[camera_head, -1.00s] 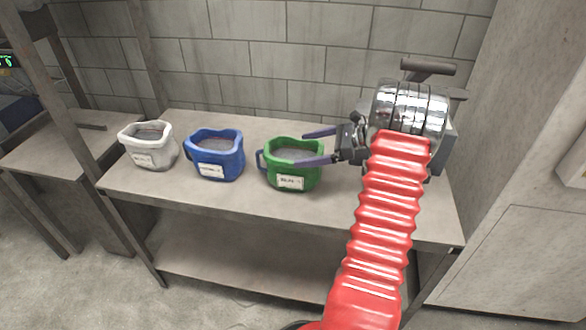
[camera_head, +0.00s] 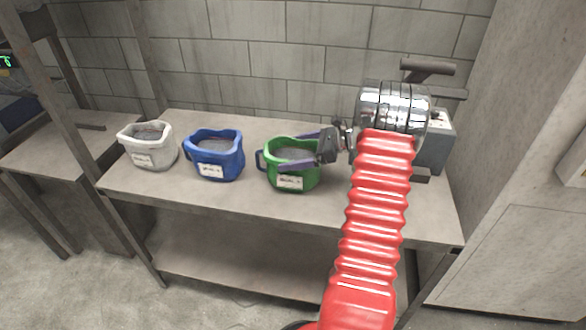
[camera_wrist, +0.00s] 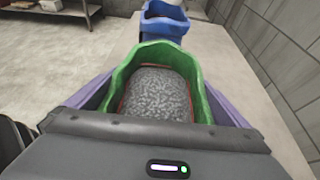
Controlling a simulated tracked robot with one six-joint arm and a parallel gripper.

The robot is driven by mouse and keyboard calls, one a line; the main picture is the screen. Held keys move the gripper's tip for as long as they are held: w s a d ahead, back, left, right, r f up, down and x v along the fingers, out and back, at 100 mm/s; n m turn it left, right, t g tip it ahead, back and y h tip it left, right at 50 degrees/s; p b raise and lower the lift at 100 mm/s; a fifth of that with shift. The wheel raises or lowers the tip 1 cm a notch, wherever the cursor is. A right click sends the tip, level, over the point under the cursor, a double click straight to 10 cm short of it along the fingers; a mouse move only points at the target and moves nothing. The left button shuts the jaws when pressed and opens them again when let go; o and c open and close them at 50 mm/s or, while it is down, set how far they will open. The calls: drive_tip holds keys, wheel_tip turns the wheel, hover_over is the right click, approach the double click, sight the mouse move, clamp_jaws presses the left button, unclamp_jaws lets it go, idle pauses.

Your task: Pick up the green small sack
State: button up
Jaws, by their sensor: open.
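The green small sack (camera_head: 292,178) stands upright on the table, open at the top and filled with grey grains, with a white label on its front and a handle on its left. It also shows in the wrist view (camera_wrist: 134,62), close in front of my gripper. My gripper (camera_head: 292,150) comes in from the right with its purple fingers apart. In the wrist view one finger lies on each side of the green sack. I cannot tell whether either finger touches it. The fingertips are hidden behind the sack in the wrist view.
A blue sack (camera_head: 216,160) and a white sack (camera_head: 150,150) stand in a row left of the green one. A grey metal box (camera_head: 436,140) stands behind my arm on the table (camera_head: 230,200). A block wall runs behind the table, and the front strip is clear.

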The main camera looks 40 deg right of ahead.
drive_tip(key=shift+c, duration=0.4)
drive_tip(key=c, duration=1.7)
drive_tip(key=shift+r, duration=0.1)
drive_tip(key=shift+r, duration=0.2)
drive_tip(key=shift+s+d+f+v, duration=0.2)
drive_tip(key=shift+f+v, duration=0.45)
drive_tip(key=shift+v, duration=2.3)
drive_tip(key=shift+s+d+f+v, duration=0.2)
drive_tip(key=shift+f+v, duration=0.4)
drive_tip(key=shift+v, duration=2.35)
drive_tip(key=shift+s+d+f+v, duration=0.15)
drive_tip(key=shift+f+v, duration=0.5)
drive_tip(key=shift+v, duration=2.3)
drive_tip(key=shift+s, duration=0.1)
